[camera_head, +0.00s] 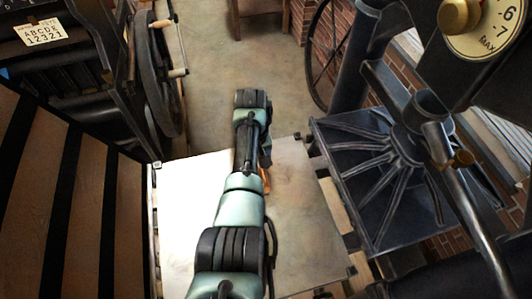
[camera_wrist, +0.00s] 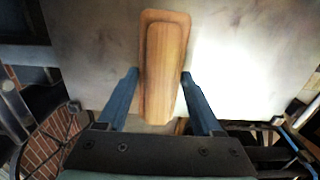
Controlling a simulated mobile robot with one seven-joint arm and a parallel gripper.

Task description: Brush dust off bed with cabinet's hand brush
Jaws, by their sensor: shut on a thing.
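My gripper (camera_wrist: 159,76) is shut on the wooden hand brush (camera_wrist: 165,50), with one blue finger on each side of its long, pale brown body. In the head view only a small orange-brown part of the brush (camera_head: 266,181) shows beside my arm, which hides the rest. The bed (camera_head: 305,215) is a flat, light plate under my arm, with a bright glare on its left part. In the wrist view the brush is over the bed (camera_wrist: 95,45); whether its bristles touch the bed is hidden. Faint brownish smudges show on the bed, but I cannot tell dust from stains.
A dark press with a ribbed plate (camera_head: 375,175) and a gauge (camera_head: 487,28) stands close on the right. A machine with a handwheel (camera_head: 158,80) is at the upper left. Dark-striped wooden panelling (camera_head: 75,200) is at the lower left. Bare floor (camera_head: 210,70) lies beyond the bed.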

